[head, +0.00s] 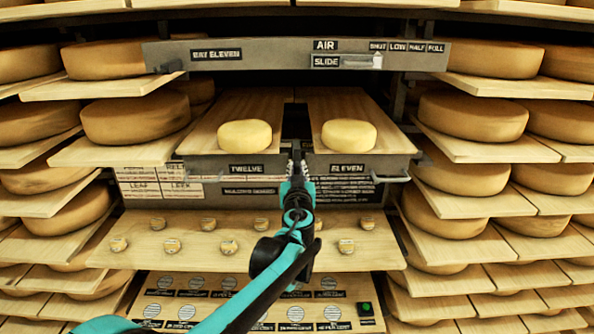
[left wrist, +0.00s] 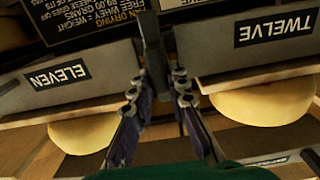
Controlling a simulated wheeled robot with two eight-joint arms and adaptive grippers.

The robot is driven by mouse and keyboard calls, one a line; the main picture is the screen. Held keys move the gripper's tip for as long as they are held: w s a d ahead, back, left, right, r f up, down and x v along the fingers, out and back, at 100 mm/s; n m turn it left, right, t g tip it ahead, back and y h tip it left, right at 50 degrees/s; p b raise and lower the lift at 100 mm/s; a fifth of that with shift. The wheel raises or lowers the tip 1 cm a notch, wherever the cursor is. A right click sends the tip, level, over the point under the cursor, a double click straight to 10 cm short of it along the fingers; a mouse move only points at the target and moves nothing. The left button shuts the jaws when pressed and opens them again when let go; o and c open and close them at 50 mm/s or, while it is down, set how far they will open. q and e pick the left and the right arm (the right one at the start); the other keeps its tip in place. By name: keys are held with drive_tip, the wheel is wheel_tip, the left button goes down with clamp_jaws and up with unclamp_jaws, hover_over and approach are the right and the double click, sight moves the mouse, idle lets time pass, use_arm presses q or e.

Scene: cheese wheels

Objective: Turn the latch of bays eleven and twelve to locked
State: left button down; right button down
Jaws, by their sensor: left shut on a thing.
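Two trays stand side by side, one labelled TWELVE (head: 247,168) on the left and one labelled ELEVEN (head: 347,168) on the right. Both labels show upside down in the left wrist view. My left gripper (head: 297,165) reaches up to the gap between the trays. In the left wrist view its fingers (left wrist: 155,92) are closed around a dark grey bar (left wrist: 152,45), which looks like the latch. The bar points roughly upright in that view; its locked or unlocked marking cannot be read. My right gripper is not in view.
A cheese (head: 244,135) sits on tray twelve and another (head: 349,135) on tray eleven. Above is a grey bar with an AIR slide (head: 348,61). Below, a wooden shelf (head: 180,257) carries several small samples. Cheese racks flank both sides.

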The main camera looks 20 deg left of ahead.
use_arm(q)
drive_tip(key=shift+m, duration=0.3)
drive_tip(key=m, duration=0.1)
drive_tip(key=m+b, duration=0.1)
drive_tip(key=m, duration=0.1)
drive_tip(key=shift+w+d+f+m, duration=0.1)
drive_tip(key=shift+d+m, duration=0.15)
drive_tip(key=shift+m, duration=0.05)
drive_tip(key=m+b, duration=0.1)
drive_tip(key=m, duration=0.3)
drive_tip(key=m+b, duration=0.1)
drive_tip(key=m, duration=0.4)
drive_tip(key=f+m+b, duration=0.1)
drive_tip(key=m+b, duration=0.1)
drive_tip(key=m, duration=0.2)
drive_tip(key=shift+d+m, duration=0.3)
drive_tip(key=shift+d, duration=0.1)
drive_tip(key=shift+f, duration=0.1)
drive_tip(key=c, duration=1.5)
unclamp_jaws()
